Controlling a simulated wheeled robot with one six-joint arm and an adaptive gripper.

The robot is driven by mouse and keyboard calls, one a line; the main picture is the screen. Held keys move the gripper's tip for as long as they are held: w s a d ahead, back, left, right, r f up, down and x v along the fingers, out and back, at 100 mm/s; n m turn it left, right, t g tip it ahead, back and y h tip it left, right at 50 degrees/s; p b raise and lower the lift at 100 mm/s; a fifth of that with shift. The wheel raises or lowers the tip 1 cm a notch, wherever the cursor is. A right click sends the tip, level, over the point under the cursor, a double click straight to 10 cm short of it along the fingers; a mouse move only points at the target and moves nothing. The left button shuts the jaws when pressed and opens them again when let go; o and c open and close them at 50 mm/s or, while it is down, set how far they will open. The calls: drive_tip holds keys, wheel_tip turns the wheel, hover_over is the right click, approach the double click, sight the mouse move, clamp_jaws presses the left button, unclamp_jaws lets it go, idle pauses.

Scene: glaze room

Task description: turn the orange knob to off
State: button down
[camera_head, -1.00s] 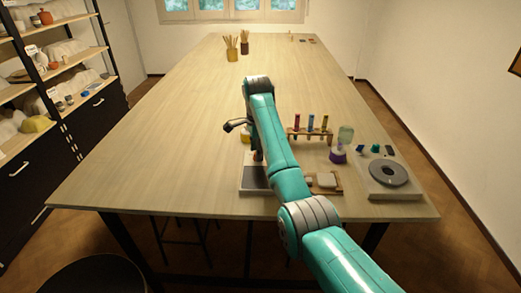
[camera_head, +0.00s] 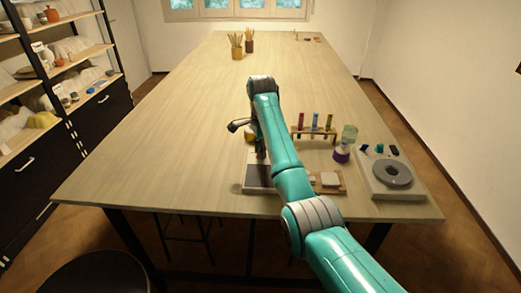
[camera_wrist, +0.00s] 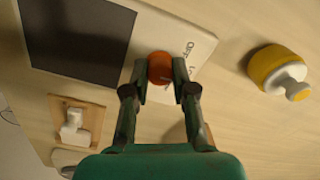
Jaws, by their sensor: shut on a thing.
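The orange knob (camera_wrist: 160,68) sits on the pale panel (camera_wrist: 196,38) beside a dark square plate (camera_wrist: 78,40) in the wrist view. My gripper (camera_wrist: 161,78) is shut on the knob, one finger on each side of it. Markings on the panel next to the knob are partly covered by a finger and I cannot read them fully. In the head view the dark plate (camera_head: 258,176) shows at the table's near edge, and my arm hides the knob.
A yellow and white container (camera_wrist: 278,70) stands to the right in the wrist view. In the head view, a rack of colored tubes (camera_head: 315,133), a purple-based jar (camera_head: 342,155) and a device with a grey disc (camera_head: 392,174) stand right of my arm. The table's left side is clear.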

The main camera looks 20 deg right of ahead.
drive_tip(key=n, duration=0.5)
drive_tip(key=shift+n, duration=0.3)
drive_tip(key=n, duration=0.5)
drive_tip(key=shift+n, duration=0.4)
drive_tip(key=c, duration=0.9)
unclamp_jaws()
drive_tip(key=shift+c, duration=0.2)
